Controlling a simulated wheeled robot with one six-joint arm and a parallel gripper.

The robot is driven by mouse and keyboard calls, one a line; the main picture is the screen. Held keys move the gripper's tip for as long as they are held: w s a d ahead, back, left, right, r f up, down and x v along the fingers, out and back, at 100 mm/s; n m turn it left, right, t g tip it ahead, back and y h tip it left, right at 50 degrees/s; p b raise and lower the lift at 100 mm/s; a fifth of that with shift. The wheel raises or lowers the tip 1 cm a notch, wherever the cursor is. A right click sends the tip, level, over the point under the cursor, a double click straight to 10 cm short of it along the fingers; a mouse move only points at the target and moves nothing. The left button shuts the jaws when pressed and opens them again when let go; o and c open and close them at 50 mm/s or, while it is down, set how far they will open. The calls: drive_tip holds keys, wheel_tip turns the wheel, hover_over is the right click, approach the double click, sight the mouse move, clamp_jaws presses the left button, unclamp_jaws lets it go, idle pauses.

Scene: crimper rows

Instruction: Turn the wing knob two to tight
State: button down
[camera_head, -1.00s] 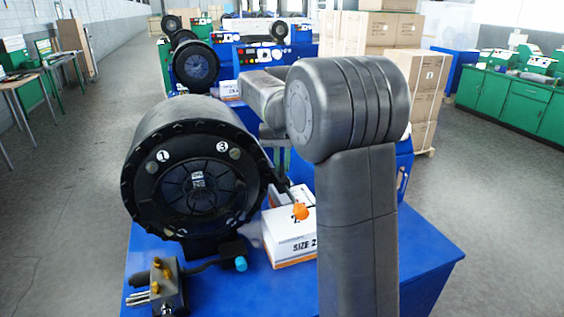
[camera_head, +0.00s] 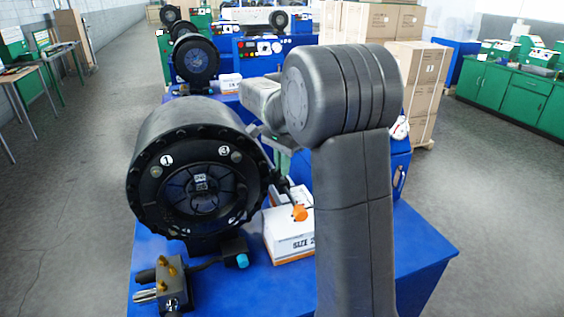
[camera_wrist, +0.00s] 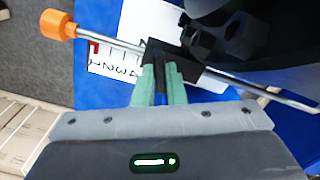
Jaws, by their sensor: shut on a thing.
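The wing knob shows in the wrist view as a black hub (camera_wrist: 190,66) with a thin metal bar through it and an orange cap on the left end. My gripper (camera_wrist: 160,66) has its green fingers shut on the dark hub. In the head view the orange cap (camera_head: 299,213) shows at the lower right of the big black crimper head (camera_head: 200,185). My gripper is mostly hidden behind my arm there. Labels 1 and 3 show on the crimper face. I cannot see a label 2 on the knob.
A white box marked SIZE 2 (camera_head: 290,240) stands on the blue bench (camera_head: 425,245) just below the knob. A small valve block (camera_head: 172,285) with brass fittings stands at the front left. More crimpers stand behind.

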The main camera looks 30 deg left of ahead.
drive_tip(key=m, duration=0.4)
drive_tip(key=shift+m, duration=0.4)
idle(0.4)
drive_tip(key=c, duration=1.5)
unclamp_jaws()
drive_tip(key=shift+r, duration=0.1)
wheel_tip(320, 180, up, 14)
drive_tip(key=shift+f+b, duration=0.15)
drive_tip(key=shift+b, duration=0.4)
drive_tip(key=shift+f, duration=0.15)
